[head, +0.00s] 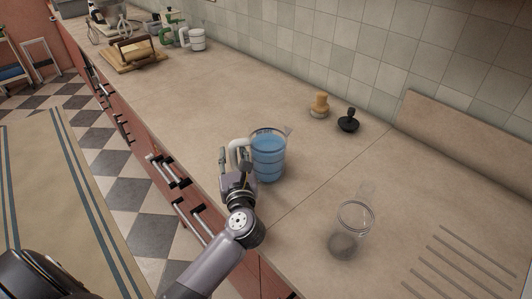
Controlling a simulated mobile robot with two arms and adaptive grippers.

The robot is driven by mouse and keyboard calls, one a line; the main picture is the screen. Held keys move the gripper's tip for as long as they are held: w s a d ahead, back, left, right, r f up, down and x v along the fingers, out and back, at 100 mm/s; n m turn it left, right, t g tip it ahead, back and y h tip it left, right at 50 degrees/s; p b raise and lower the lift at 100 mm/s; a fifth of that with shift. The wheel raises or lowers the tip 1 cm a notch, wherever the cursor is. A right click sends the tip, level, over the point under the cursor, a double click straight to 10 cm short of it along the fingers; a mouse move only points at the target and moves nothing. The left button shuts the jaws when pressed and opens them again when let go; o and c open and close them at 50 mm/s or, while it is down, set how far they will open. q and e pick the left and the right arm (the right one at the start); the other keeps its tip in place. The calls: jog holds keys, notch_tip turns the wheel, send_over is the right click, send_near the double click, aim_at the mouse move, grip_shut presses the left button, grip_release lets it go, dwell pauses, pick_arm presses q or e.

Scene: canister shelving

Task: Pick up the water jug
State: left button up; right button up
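The water jug (268,158) is a clear, blue-tinted pitcher with a white handle (236,148) on its left side. It stands upright on the counter near the front edge. My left gripper (235,165) is at the handle side of the jug. Its fingers look spread, one to the left of the handle and one close to the jug's side. The gripper hides the lower part of the handle, and I cannot tell whether the fingers touch it. My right gripper is not in view.
The counter (200,110) is clear behind the jug. An empty glass jar (355,217) stands to the right, near grooves in the counter. A wooden stopper-like item (319,105) and a black one (348,121) stand by the tiled wall. A white mug (195,40) is farther back.

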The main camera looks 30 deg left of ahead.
pick_arm(q)
grip_shut()
dwell(0.6)
jog(key=shift+r, duration=0.2)
